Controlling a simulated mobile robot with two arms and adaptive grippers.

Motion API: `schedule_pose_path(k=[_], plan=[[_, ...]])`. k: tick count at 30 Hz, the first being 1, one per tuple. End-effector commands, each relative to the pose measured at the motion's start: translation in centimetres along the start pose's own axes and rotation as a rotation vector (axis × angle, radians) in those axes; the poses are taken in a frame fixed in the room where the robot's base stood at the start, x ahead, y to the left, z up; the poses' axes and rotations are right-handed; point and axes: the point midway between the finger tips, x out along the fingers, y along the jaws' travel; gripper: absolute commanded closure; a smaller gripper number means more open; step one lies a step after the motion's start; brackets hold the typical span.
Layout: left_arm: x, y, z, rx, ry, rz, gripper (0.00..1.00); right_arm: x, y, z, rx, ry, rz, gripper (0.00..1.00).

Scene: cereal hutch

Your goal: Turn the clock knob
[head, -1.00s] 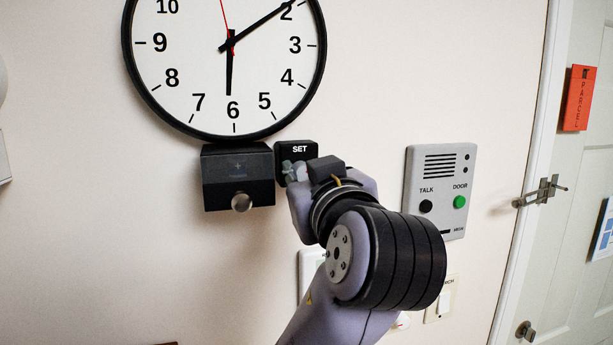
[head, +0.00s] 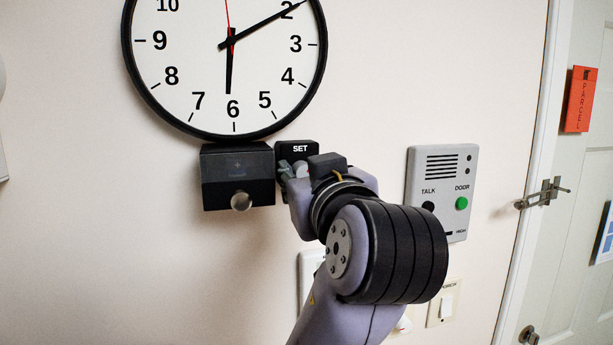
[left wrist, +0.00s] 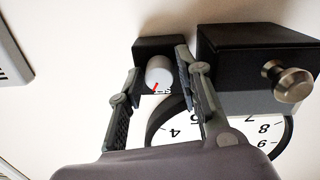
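The clock (head: 200,75) hangs on the wall, its lower part in the head view. Below it a black box marked SET (head: 299,149) carries the pale round clock knob (head: 301,169). In the left wrist view the knob (left wrist: 159,72) is white with a red mark. My left gripper (left wrist: 160,66) is open, with one finger on each side of the knob. A small gap seems to show at both sides. In the head view my left gripper (head: 293,170) partly hides the knob. My right gripper is in neither view.
A black box with a round metal knob (head: 241,201) sits just left of the SET box, close to my finger. A grey intercom panel (head: 440,165) is to the right. A door (head: 570,225) with a latch stands farther right.

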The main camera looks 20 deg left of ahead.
Motion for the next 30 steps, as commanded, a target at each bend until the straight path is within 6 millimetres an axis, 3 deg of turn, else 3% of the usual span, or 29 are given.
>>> schedule_pose_path(k=[5, 13, 18, 30], plan=[[-0.8, 0.1, 0.0, -0.001, 0.001, 0.003, 0.68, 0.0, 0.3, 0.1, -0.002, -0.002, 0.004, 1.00], [-5.2, 0.1, 0.0, -0.003, 0.000, 0.004, 0.68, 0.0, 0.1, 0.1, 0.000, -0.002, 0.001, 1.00], [-6.9, 0.1, 0.1, 0.000, -0.002, 0.003, 0.68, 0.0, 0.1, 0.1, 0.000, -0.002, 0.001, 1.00], [-7.3, 0.0, 0.1, 0.000, -0.001, 0.000, 0.68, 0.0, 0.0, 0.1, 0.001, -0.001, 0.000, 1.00]])
